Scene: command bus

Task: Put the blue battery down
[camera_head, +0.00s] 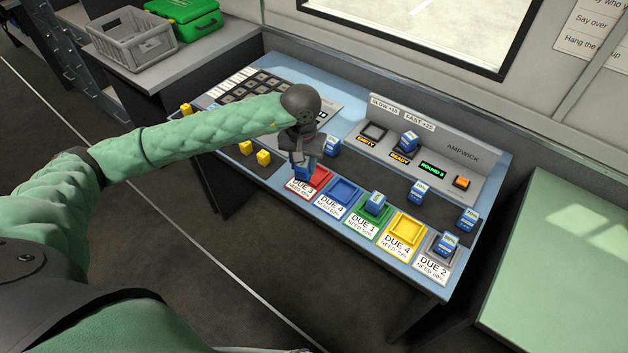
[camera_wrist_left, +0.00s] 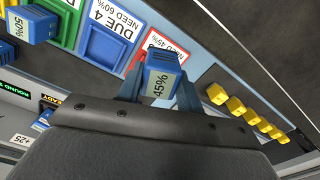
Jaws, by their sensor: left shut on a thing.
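My left gripper (camera_head: 303,165) is shut on a blue battery (camera_head: 302,173) over the red tray (camera_head: 320,177) at the left end of the row. In the left wrist view the held battery (camera_wrist_left: 161,76) shows a 45% label between the two fingers, with the red tray (camera_wrist_left: 158,42) partly hidden behind it. I cannot tell whether the battery touches the tray. The blue tray (camera_head: 342,193) beside it is empty. My right gripper is not in view.
The yellow tray (camera_head: 407,226) is empty. Batteries sit in the green tray (camera_head: 375,203) and grey tray (camera_head: 446,243). Loose batteries (camera_head: 417,191) stand on the dark strip. The charger (camera_head: 440,150) is behind, one slot filled. Yellow blocks (camera_head: 263,157) lie left.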

